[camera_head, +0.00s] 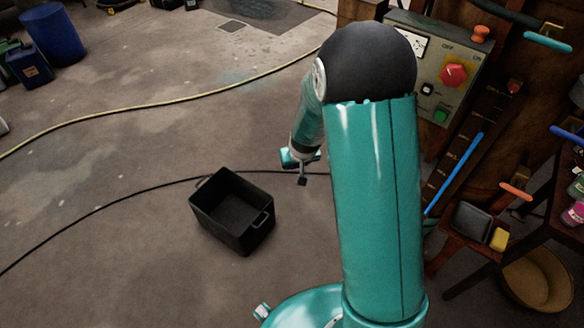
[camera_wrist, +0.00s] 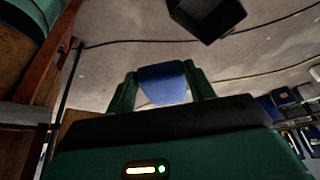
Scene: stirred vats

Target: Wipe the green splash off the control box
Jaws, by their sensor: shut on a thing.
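The grey control box (camera_head: 418,52) is at the upper right in the head view. It bears a red knob marked OFF and ON, a white panel, a black button and a green button. My arm hides part of its left side, and I cannot make out a green splash on what shows. My gripper (camera_wrist: 162,76) is shut on a blue thing (camera_wrist: 162,86), held between its two green fingers. I cannot tell whether it is a cloth or a sponge. In the head view, my gripper (camera_head: 301,168) hangs left of the box, well apart from it, behind the black bin.
An open black bin (camera_head: 222,226) stands on the floor. A dark tray (camera_head: 470,222) and a yellow block (camera_head: 500,240) are at the lower right. A blue drum (camera_head: 52,34) stands at the far left. A yellow hose (camera_head: 150,103) and a black cable cross the floor.

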